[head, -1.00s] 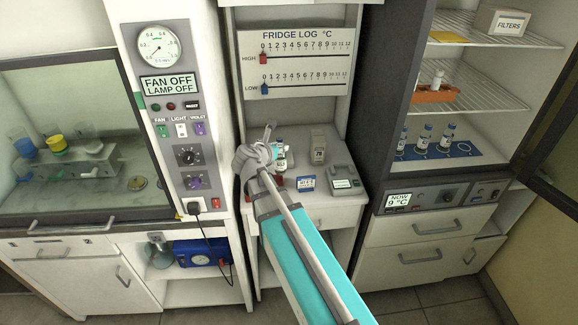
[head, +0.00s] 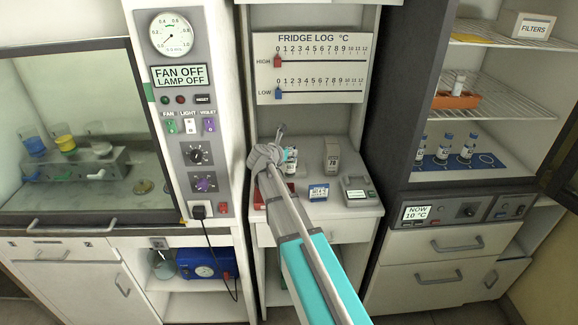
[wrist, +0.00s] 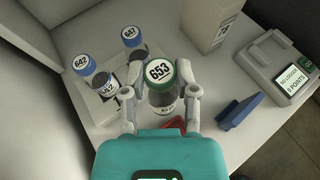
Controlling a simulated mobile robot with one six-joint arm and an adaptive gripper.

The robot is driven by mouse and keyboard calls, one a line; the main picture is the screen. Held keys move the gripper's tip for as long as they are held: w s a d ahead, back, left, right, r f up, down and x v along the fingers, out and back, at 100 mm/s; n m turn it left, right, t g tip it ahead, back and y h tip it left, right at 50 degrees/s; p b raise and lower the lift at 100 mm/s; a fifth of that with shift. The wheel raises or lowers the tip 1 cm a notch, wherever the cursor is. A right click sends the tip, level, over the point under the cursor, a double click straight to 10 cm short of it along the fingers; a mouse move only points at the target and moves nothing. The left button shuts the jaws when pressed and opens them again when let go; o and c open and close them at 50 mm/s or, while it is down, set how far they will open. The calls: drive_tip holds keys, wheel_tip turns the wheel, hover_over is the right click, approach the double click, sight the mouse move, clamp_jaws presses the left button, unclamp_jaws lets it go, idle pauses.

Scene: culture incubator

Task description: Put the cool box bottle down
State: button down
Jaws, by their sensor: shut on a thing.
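A bottle with a green cap marked 653 (wrist: 160,85) stands between the two fingers of my gripper (wrist: 163,112) in the wrist view. The fingers are shut on it from both sides. A red object (wrist: 175,124) shows just below the bottle; I cannot tell whether they touch. Two blue-capped bottles, 642 (wrist: 92,75) and another (wrist: 134,44), stand to the left in a white holder. In the head view my gripper (head: 282,156) is over the middle counter (head: 325,208), with the held bottle mostly hidden by my arm.
A blue tag-like block (wrist: 240,111) and a grey logger (wrist: 280,62) stand right of the bottle. A pale box (wrist: 213,22) is behind. The open fridge at right holds several bottles on a blue mat (head: 436,163). A red box (head: 262,190) lies at the counter's left.

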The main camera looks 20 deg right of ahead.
sight(289, 159)
drive_tip(key=shift+w+d+f, duration=0.1)
drive_tip(key=shift+w+f, duration=0.25)
drive_tip(key=shift+f, duration=0.1)
drive_tip(key=shift+w+d+f+b, duration=0.1)
drive_tip(key=shift+w+f+b, duration=0.3)
drive_tip(key=shift+b, duration=0.3)
drive_tip(key=shift+f+b, duration=1.45)
drive_tip(key=shift+f, duration=0.1)
drive_tip(key=shift+f, duration=0.15)
drive_tip(key=shift+c, duration=1.9)
unclamp_jaws()
